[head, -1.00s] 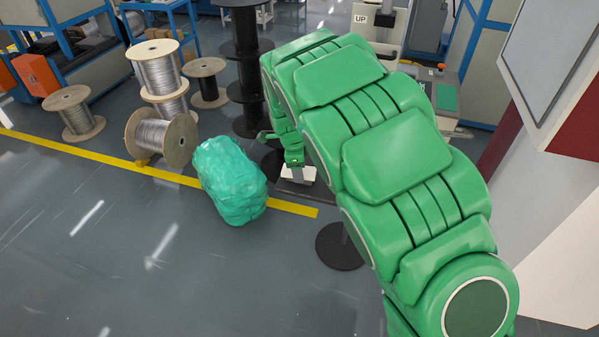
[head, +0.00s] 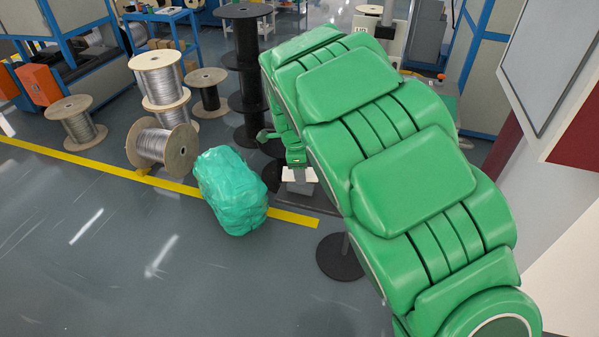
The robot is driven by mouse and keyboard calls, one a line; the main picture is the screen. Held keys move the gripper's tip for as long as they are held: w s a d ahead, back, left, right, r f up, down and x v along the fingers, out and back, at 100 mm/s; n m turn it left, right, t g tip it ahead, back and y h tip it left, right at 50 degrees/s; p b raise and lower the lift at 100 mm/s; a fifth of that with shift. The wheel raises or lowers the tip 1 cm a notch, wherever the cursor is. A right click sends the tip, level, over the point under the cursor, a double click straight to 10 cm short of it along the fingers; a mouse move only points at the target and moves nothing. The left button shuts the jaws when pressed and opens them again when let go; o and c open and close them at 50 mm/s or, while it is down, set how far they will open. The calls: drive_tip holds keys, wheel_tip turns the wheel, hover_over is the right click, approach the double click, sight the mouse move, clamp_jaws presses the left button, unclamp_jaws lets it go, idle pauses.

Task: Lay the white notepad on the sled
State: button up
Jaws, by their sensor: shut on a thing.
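My gripper (head: 299,173) is at the end of my green arm, near the middle of the head view, pointing down. It is shut on the white notepad (head: 287,175), a small pale slab whose ends show on both sides of the fingers. A flat dark grey surface (head: 304,190) shows just below the notepad, partly hidden by my arm. It may be the sled, but I cannot tell for sure. I cannot tell whether the notepad touches it.
A green wrapped bundle (head: 231,191) lies on the floor left of my gripper. A black round base (head: 339,258) stands below it. Wooden cable spools (head: 164,146) and a tall black reel (head: 246,75) are behind. The floor at front left is clear.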

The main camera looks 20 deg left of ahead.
drive_tip(key=s+d+r, duration=0.6)
drive_tip(key=s+r, duration=0.2)
drive_tip(key=s, duration=0.2)
drive_tip(key=shift+s+r, duration=0.15)
drive_tip(key=shift+s, duration=0.25)
drive_tip(key=w+a, duration=0.3)
drive_tip(key=w, duration=0.1)
drive_tip(key=shift+r, duration=0.35)
drive_tip(key=w+d+m, duration=0.3)
drive_tip(key=w, duration=1.6)
drive_tip(key=shift+w+a+f, duration=0.8)
drive_tip(key=shift+w+f, duration=0.65)
drive_tip(key=shift+w, duration=0.65)
drive_tip(key=shift+w+a+f, duration=0.8)
drive_tip(key=shift+w+f, duration=0.6)
drive_tip(key=shift+w, duration=0.7)
drive_tip(key=shift+w+a+f, duration=0.8)
drive_tip(key=shift+w+f, duration=0.65)
drive_tip(key=shift+w, duration=0.65)
drive_tip(key=shift+w+f, duration=0.2)
drive_tip(key=shift+f, duration=0.2)
drive_tip(key=shift+a, duration=0.1)
